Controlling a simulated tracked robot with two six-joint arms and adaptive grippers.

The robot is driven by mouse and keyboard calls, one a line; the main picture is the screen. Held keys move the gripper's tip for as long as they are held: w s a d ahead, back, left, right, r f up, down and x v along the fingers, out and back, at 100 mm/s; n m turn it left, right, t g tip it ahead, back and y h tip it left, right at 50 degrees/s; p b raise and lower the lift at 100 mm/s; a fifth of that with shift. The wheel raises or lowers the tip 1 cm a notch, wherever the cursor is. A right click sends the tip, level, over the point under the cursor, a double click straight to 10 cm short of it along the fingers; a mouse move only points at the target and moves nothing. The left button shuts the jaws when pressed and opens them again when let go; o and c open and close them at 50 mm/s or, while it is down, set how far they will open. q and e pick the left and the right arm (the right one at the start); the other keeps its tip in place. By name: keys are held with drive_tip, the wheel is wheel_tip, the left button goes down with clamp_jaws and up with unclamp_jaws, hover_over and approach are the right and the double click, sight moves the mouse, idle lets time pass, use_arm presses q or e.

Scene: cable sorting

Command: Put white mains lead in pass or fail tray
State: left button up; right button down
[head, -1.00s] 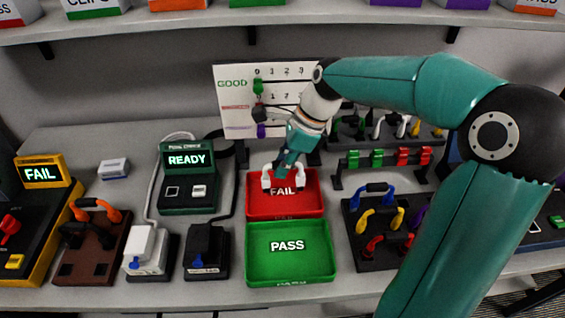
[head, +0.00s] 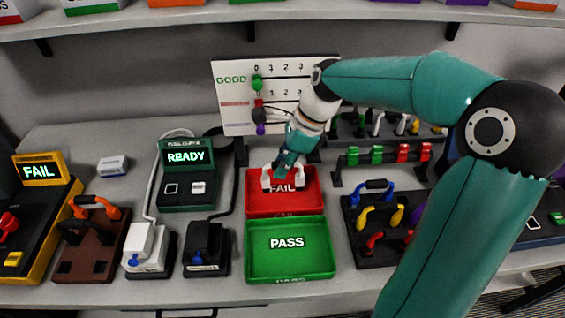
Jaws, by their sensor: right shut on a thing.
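My right gripper (head: 283,178) reaches in from the right and points down over the red FAIL tray (head: 284,209). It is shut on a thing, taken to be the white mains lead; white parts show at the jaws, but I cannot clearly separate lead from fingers. I cannot tell whether it touches the tray floor. The green PASS tray (head: 288,265) stands in front of the red tray and is empty. My left gripper is not in view.
A yellow-framed tester (head: 45,180) at the left reads FAIL. A green tester (head: 187,175) reads READY, with a white socket block (head: 148,247) and a black one (head: 206,247) before it. A board (head: 232,95) and connector racks (head: 380,205) stand around the trays.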

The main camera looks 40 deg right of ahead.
drive_tip(key=shift+p, duration=0.3)
idle(0.6)
drive_tip(key=shift+f, duration=0.4)
idle(0.5)
drive_tip(key=shift+f, duration=0.45)
idle(1.1)
drive_tip(key=shift+c, duration=2.3)
unclamp_jaws()
wheel_tip(320, 180, up, 8)
drive_tip(key=p, duration=0.7)
drive_tip(key=shift+p, duration=0.3)
